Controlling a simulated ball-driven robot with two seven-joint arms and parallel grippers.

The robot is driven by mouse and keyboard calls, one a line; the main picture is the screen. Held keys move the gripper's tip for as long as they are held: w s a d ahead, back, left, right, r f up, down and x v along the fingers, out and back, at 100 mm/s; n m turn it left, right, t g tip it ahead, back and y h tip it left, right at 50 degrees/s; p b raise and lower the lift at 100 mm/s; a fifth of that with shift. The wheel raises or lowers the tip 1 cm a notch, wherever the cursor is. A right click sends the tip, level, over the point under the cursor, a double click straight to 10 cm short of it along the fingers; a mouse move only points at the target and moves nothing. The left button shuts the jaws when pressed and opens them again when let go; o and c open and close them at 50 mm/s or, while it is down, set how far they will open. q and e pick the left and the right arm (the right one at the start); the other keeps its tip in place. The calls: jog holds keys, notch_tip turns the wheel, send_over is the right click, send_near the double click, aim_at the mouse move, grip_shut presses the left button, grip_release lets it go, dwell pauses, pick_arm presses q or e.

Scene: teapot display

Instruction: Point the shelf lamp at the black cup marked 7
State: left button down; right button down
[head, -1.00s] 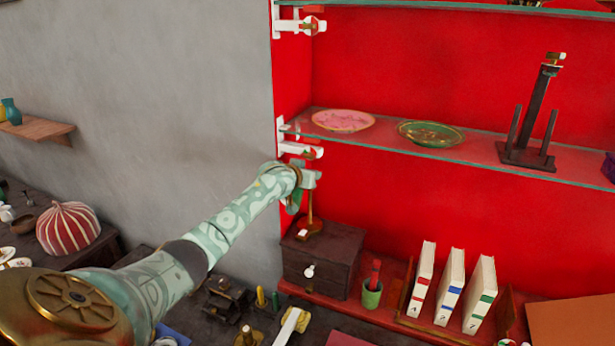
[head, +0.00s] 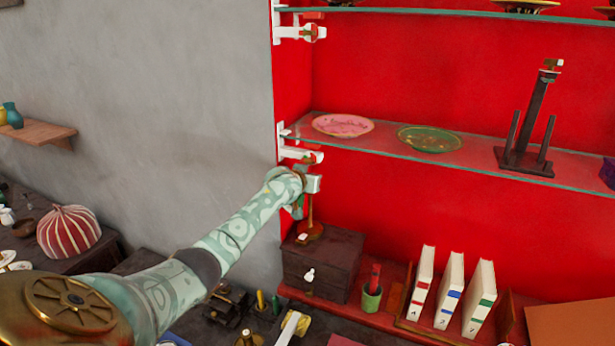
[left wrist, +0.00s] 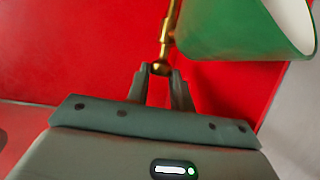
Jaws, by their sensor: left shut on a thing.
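The shelf lamp has a brass stem (head: 310,216) standing on a dark drawer box. Its green shade (left wrist: 245,28) fills the upper right of the left wrist view, with its pale inside facing right. My left gripper (left wrist: 161,74) is shut on a small brass knob (left wrist: 160,67) at the end of the lamp's brass rod, just beside the shade. In the head view my left gripper (head: 311,184) is at the top of the lamp, and my wrist hides much of the head. I cannot make out a black cup marked 7. My right gripper is not in view.
The drawer box (head: 322,267) stands left of a green pot (head: 371,297) and several white books (head: 448,290). A glass shelf (head: 470,161) above holds a pink plate (head: 343,125), a green plate (head: 430,138) and a dark stand (head: 527,162). A grey wall is left.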

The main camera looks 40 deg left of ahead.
pick_arm(q)
jog(key=n+g+y+b, duration=0.2)
jog(key=n+b, duration=0.1)
jog(key=b, duration=0.2)
jog(key=n+g+y+b, duration=0.3)
jog(key=b, duration=0.2)
jog(key=w+d+n+g+y+b, duration=0.1)
jog(key=n+g+y+b, duration=0.1)
jog(key=b, duration=0.3)
jog(key=shift+w+d+n+g+y, duration=0.1)
jog(key=shift+n+g+y, duration=0.2)
jog(key=shift+n+g, duration=0.35)
jog(key=c, duration=1.2)
grip_release()
jog(key=v, duration=1.6)
jog(key=shift+s, duration=0.25)
jog(key=shift+d+f, duration=0.1)
